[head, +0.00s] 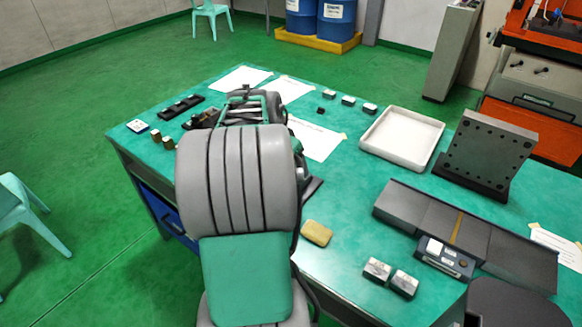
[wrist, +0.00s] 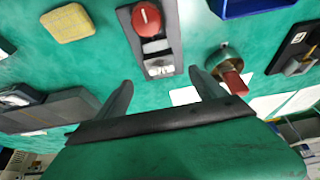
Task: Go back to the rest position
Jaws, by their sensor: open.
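My gripper (wrist: 161,76) shows in the wrist view with its two dark fingers spread apart and nothing between them. It is over the green table top (wrist: 100,65). A dark plate with a red knob (wrist: 146,19) and metal blocks lies in front of the fingers. A round metal holder with a copper-red cylinder (wrist: 232,82) is close to the right finger; I cannot tell whether they touch. In the head view my arm stretches forward over the table (head: 345,240) and hides most of the gripper.
A yellow sponge (head: 316,233), two metal blocks (head: 404,283), a white tray (head: 402,138) and a dark upright plate (head: 487,152) stand to the right of my arm. Black holders (head: 181,106) and small parts are on the left. A pale green stool (head: 22,213) stands left on open floor.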

